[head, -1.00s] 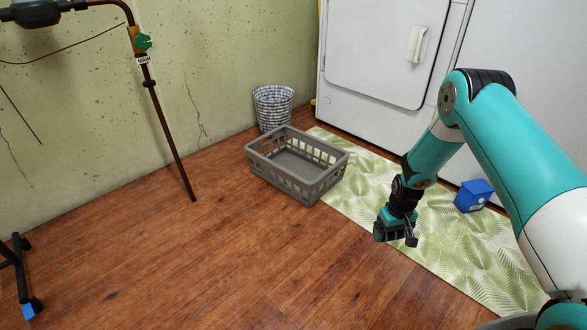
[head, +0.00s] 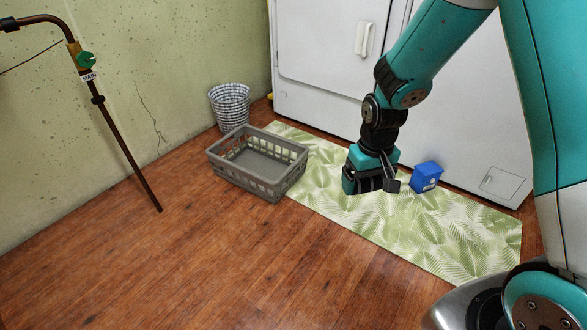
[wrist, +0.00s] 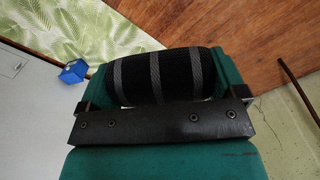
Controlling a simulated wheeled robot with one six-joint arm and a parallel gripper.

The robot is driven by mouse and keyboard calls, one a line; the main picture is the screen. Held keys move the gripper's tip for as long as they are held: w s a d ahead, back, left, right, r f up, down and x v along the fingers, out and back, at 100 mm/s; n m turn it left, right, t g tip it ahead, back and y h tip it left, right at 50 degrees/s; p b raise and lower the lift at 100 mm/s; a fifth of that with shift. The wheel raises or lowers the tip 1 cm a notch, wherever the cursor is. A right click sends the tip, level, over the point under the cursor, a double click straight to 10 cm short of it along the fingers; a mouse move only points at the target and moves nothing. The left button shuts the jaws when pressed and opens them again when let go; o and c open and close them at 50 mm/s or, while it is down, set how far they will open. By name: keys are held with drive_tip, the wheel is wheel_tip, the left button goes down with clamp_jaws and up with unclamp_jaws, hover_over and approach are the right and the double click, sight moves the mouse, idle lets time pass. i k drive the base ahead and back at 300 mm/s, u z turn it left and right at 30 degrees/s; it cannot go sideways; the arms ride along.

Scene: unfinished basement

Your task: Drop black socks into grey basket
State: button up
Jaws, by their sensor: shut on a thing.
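The black socks (wrist: 158,75) form a rolled bundle with grey stripes, seen between my gripper's jaws in the wrist view. My gripper (head: 372,182) is shut on them and is held up in the air, in front of the leaf-patterned mat in the head view. The grey basket (head: 270,184) is a slatted plastic laundry basket on the floor, to the left of my gripper. Its visible inside looks empty. My gripper is apart from the basket, off its right side.
A blue box (head: 425,177) stands on the green leaf mat (head: 450,230) by the white appliances (head: 325,45). A checked wastebasket (head: 230,108) stands behind the basket. A copper pipe (head: 125,150) rises at left. The wooden floor in front is clear.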

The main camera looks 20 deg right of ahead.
sight(263, 171)
drive_tip(key=i, duration=1.95)
drive_tip(key=u, duration=0.55)
